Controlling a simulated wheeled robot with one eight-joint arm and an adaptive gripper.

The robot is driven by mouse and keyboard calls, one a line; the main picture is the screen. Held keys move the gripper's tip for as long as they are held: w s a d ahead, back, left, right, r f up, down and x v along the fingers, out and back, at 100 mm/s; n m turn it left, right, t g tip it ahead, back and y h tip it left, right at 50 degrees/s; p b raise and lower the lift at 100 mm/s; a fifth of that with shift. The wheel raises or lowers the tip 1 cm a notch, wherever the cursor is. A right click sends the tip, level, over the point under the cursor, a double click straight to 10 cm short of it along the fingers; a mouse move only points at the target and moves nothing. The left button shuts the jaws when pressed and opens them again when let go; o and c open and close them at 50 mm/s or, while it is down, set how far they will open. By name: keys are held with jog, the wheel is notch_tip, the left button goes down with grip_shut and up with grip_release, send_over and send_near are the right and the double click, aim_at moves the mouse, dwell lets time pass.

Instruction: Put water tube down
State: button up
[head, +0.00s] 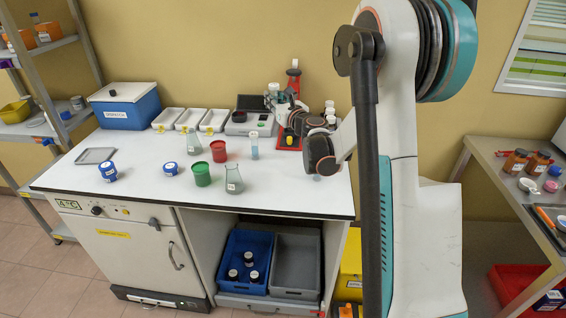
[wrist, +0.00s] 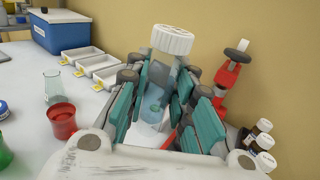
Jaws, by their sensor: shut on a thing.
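My gripper (wrist: 160,95) has its teal-padded fingers closed around a clear tube (wrist: 155,98) with a white ribbed cap (wrist: 172,40). The cap stands above the fingertips and the tube leans slightly. In the head view my gripper (head: 282,102) is over the back of the white bench (head: 130,178), in front of a red stand (head: 294,72). Its fingers look small there, so the held tube is hard to make out. Another pale blue tube (head: 254,145) stands upright on the bench, left of my gripper.
A scale (head: 236,129), white trays (head: 191,119) and a blue box (head: 126,108) line the back. Red (head: 218,151) and green (head: 202,174) cups and flasks (head: 234,180) stand mid-bench. Capped bottles (wrist: 262,140) stand right of my gripper. The front right bench is clear.

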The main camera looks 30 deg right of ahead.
jog(key=f+b, duration=0.2)
jog(key=f, duration=0.4)
jog(key=d+f+b, duration=0.1)
jog(key=f+b, duration=0.2)
jog(key=f, duration=0.4)
jog(key=d+f+b, duration=0.1)
jog(key=f+b, duration=0.1)
jog(key=f, duration=0.4)
jog(key=shift+w+d+f, duration=0.1)
jog(key=shift+d+f, duration=0.15)
jog(key=shift+f, duration=0.1)
jog(key=shift+r, duration=0.1)
jog(key=o, duration=1)
